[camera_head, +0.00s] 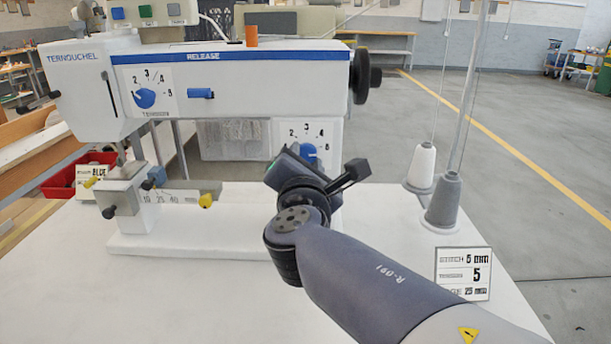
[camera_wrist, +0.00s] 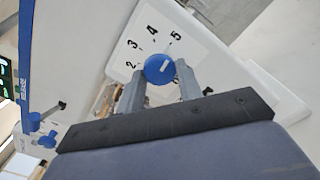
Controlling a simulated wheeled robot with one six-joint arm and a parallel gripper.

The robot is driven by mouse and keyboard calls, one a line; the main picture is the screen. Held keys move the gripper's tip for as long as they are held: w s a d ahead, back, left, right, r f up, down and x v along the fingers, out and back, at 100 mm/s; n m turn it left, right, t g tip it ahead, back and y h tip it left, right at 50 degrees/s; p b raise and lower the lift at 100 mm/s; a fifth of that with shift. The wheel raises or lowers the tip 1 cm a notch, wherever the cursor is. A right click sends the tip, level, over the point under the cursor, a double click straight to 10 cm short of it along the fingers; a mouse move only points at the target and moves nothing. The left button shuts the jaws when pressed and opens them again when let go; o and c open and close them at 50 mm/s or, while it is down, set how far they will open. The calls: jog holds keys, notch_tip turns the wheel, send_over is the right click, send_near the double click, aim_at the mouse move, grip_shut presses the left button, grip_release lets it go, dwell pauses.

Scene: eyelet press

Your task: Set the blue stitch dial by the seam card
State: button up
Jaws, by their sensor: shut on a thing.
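The blue stitch dial (camera_head: 309,152) is on the machine's lower right column, partly hidden by my wrist in the head view. In the wrist view the dial (camera_wrist: 159,69) sits between the two fingers of my gripper (camera_wrist: 160,77), which is shut on it. Its white mark slants up and right, roughly toward the 5 side; the exact reading is hard to tell. The numbers 2, 3, 4, 5 show around it. The seam card (camera_head: 463,273) lies at the table's right front; it reads stitch 5 mm, tension 5, and a last line with 25 mm.
A second blue dial (camera_head: 145,98), marked tension, and a blue release lever (camera_head: 201,93) are on the upper arm. Thread cones (camera_head: 443,203) stand right of my arm. An edge guide with a yellow knob (camera_head: 206,201) is at left.

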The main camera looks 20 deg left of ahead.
jog(key=shift+m+b, duration=0.45)
jog(key=shift+m, duration=0.05)
jog(key=o, duration=1)
jog(key=shift+c, duration=0.2)
jog(key=v, duration=1)
jog(key=shift+s+p, duration=0.4)
jog(key=shift+p, duration=0.05)
jog(key=x, duration=1.1)
jog(key=shift+d+b, duration=0.1)
jog(key=shift+b, duration=0.3)
